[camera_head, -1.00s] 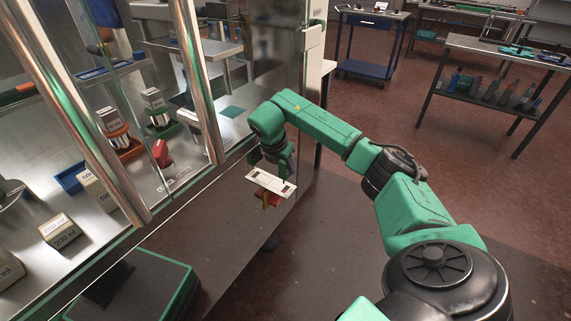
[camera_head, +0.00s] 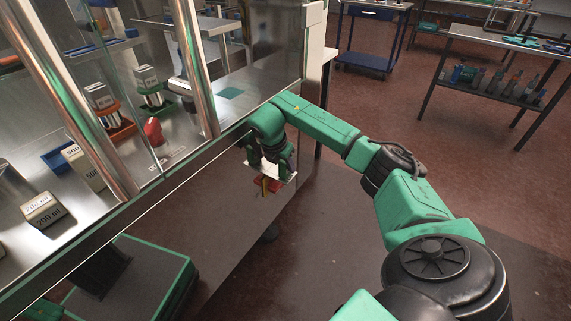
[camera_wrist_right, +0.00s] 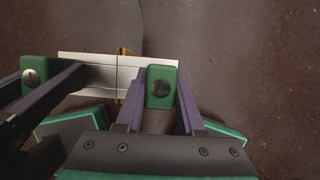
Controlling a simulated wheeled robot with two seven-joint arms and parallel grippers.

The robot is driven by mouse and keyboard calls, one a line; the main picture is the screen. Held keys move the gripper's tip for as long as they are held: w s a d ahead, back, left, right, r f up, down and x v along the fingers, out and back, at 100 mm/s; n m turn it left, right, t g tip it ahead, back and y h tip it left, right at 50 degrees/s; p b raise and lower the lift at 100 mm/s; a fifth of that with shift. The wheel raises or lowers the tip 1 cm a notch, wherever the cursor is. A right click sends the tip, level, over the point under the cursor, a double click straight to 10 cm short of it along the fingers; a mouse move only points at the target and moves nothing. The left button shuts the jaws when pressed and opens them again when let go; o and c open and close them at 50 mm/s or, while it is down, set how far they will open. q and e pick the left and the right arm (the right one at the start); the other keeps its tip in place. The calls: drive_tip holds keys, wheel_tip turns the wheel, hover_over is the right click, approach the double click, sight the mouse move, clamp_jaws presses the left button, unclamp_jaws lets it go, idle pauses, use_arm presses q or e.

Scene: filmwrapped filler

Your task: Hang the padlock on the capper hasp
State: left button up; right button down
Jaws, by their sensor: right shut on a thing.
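My right gripper (camera_head: 270,167) hangs in front of the long metal front edge of the glass-fronted machine. It is shut on a red and yellow piece (camera_head: 266,187) that looks like the padlock, with a pale plate on it. In the right wrist view the pale plate (camera_wrist_right: 92,77) lies across the green finger pads of the right gripper (camera_wrist_right: 100,80), and a brass-coloured bit shows behind it. Most of the padlock is hidden there. I cannot make out the capper hasp for certain.
Two steel posts (camera_head: 192,65) and glass front the machine (camera_head: 215,152). Inside stand labelled blocks (camera_head: 42,210), a small red object (camera_head: 153,131) and coloured holders. A blue cart (camera_head: 370,45) and a shelf table (camera_head: 490,70) are far off. Open floor lies right.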

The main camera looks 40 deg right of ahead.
drive_tip(key=shift+s+f, duration=0.1)
drive_tip(key=shift+f, duration=0.2)
idle(0.6)
drive_tip(key=c, duration=0.5)
unclamp_jaws()
drive_tip(key=shift+o, duration=0.3)
drive_tip(key=shift+f, duration=0.1)
drive_tip(key=b+v, duration=0.1)
drive_tip(key=v, duration=0.6)
drive_tip(key=shift+r, duration=0.25)
drive_tip(key=shift+a, duration=0.1)
